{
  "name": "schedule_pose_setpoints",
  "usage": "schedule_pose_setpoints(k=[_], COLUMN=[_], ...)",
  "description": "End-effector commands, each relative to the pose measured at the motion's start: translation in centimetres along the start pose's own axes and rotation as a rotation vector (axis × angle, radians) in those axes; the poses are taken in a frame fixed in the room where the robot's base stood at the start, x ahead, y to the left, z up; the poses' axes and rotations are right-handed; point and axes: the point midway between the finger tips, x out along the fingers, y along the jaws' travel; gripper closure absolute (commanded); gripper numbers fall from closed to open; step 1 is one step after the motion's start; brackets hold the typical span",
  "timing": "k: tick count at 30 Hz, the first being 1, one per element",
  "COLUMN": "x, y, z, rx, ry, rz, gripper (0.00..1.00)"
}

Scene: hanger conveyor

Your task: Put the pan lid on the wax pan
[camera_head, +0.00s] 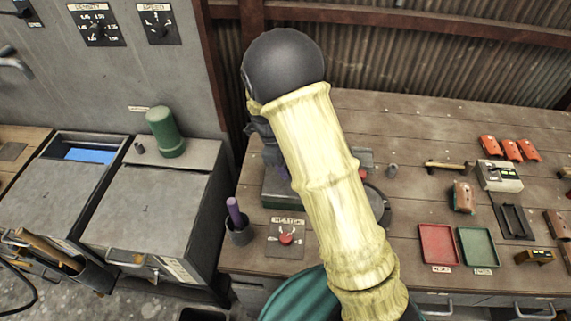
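My arm in its pale yellow sleeve crosses the middle of the view and hides much of the bench. Dark parts near the end of my arm, perhaps my gripper (270,152), show left of the sleeve above a green box (283,195). The fingers cannot be made out. The wax pan cannot be clearly seen; the spot over the green box is mostly covered. A dark round edge (382,207) shows just right of the sleeve, flat on the bench. It may be the pan lid, but most of it is hidden.
A heater panel (287,237) with a red knob lies at the bench's front left, beside a dark cup (238,232) with a purple stick. Red (437,246) and green (477,246) trays and orange parts fill the right. Grey cabinets (150,215) stand left.

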Motion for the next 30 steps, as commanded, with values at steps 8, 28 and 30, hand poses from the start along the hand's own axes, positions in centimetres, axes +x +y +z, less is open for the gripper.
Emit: schedule_pose_setpoints(k=[8,28,30], x=[0.0,-6.8,-8.2], y=[0.0,-0.1,-0.1], z=[0.0,0.1,0.1], rx=[0.000,0.000,0.000], ry=[0.000,-0.003,-0.003], rz=[0.000,-0.005,-0.004], gripper=[0.37,0.37,0.37])
